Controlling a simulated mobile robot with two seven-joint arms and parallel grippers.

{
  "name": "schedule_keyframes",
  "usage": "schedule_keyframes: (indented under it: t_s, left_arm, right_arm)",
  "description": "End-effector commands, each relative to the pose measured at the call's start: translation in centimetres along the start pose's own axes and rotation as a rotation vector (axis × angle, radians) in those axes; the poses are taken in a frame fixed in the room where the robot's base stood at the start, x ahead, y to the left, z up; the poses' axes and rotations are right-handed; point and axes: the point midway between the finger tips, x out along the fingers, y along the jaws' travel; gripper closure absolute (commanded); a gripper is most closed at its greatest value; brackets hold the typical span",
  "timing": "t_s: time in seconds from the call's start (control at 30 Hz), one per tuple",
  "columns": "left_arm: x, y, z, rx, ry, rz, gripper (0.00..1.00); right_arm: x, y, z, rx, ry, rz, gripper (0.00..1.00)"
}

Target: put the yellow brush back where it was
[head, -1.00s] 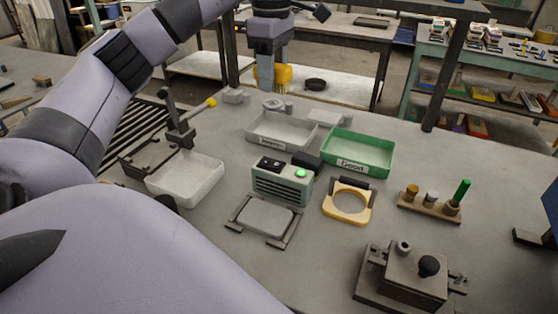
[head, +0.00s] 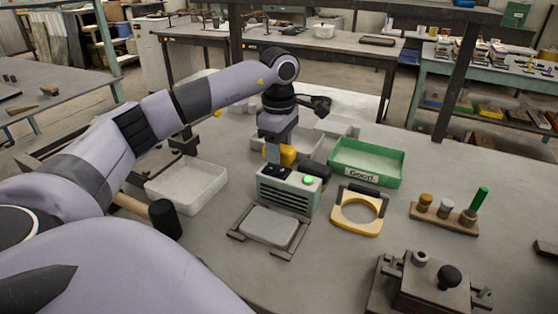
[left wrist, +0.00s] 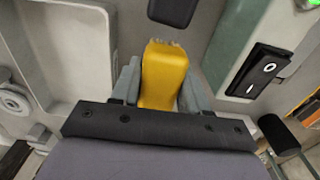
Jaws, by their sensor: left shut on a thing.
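My left gripper (head: 278,150) is shut on the yellow brush (head: 288,154), which hangs just behind the grey-green box (head: 288,192) with the lit green button. In the left wrist view the yellow brush (left wrist: 163,75) sits between the two grey fingers, and bristles show at its far end. In the head view the gripper and the box partly hide the brush. I cannot tell whether the brush touches anything below. My right gripper is not in view.
A grey tray (head: 312,148) is close behind the gripper. A green tray (head: 366,162) labelled "Good" stands to the right. A white tray (head: 187,186) and a black-headed mallet (head: 165,218) are left. A yellow ring frame (head: 357,212) and a wooden holder (head: 444,217) stand right.

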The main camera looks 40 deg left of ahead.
Motion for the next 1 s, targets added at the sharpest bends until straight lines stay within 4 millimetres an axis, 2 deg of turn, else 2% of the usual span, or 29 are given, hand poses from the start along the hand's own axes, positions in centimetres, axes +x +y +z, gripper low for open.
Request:
schedule_keyframes:
  t_s: [0.03,0.13,0.5,0.53,0.6,0.87,1.0]
  left_arm:
    - [1.0,0.0,0.0,0.0,0.001,-0.002,0.84]
    - [2.1,0.0,0.0,0.0,0.0,-0.001,0.84]
    - [2.5,0.0,0.0,0.001,0.0,0.0,0.84]
    - [2.5,0.0,0.0,0.001,0.0,0.0,0.49]
    - [2.5,0.0,0.0,0.001,0.0,-0.001,0.3]
    - [2.4,0.0,0.0,0.001,0.0,-0.001,0.3]
    - [1.6,0.0,0.1,0.001,-0.002,0.002,0.3]
  right_arm:
    - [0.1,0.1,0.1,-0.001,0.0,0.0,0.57]
    - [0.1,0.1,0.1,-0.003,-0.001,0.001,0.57]
    - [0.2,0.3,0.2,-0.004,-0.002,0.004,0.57]
    - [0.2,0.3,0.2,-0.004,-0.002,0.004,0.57]
    - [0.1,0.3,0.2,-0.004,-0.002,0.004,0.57]
    - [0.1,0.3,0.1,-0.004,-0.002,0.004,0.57]
    - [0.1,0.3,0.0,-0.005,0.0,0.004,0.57]
